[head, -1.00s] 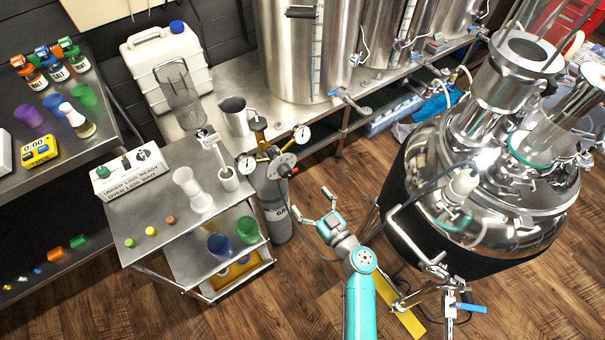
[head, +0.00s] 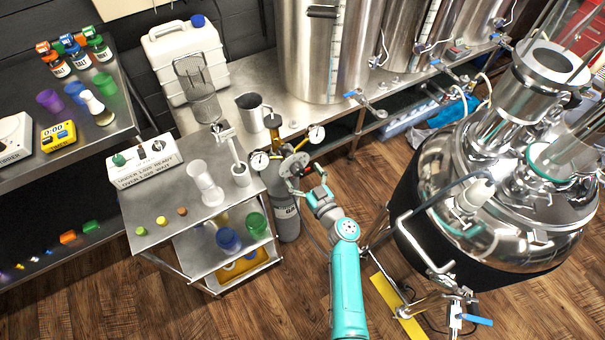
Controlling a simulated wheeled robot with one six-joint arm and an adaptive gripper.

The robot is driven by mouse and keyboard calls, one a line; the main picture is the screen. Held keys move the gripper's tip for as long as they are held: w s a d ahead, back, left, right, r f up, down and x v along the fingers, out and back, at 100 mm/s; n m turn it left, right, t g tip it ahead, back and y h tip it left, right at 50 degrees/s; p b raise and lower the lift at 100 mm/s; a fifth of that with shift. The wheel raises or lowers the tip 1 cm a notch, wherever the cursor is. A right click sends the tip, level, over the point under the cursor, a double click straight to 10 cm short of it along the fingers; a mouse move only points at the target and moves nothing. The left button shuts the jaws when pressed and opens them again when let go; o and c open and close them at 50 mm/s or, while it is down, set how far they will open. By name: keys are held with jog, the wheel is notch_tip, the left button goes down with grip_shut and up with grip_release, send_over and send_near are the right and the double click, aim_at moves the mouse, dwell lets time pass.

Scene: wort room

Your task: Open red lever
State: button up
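The gas bottle (head: 285,215) is a grey cylinder standing on the floor beside the cart. Its brass regulator (head: 277,150) carries two round white gauges and a darker round part. A small red piece (head: 308,170), which looks like the red lever, sticks out at the right of the regulator. My gripper (head: 305,180) is right at this red piece, with its fingers spread apart to either side. The fingers partly cover the lever's surroundings. I cannot tell whether they touch it.
A steel cart (head: 165,222) with a white box, cups and small coloured pieces stands left of the bottle. The large steel vessel (head: 500,200) is at the right. Steel kettles (head: 320,60) line the back bench. Wooden floor is free in front of the cart.

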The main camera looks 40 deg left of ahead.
jog(key=c, duration=1.2)
jog(key=shift+o, duration=0.2)
jog(key=shift+f+m, duration=0.1)
jog(key=shift+m, duration=0.2)
jog(key=shift+s+a+f+m, duration=0.15)
jog(key=shift+f+m, duration=0.35)
jog(key=shift+m, duration=1.95)
jog(key=shift+s+f+m, duration=0.25)
jog(key=shift+f+m, duration=0.2)
jog(key=shift+m, duration=2.05)
jog(key=shift+s+a+f+m, duration=0.15)
jog(key=shift+f+m, duration=0.35)
jog(key=shift+m, duration=1.95)
jog(key=shift+s, duration=0.1)
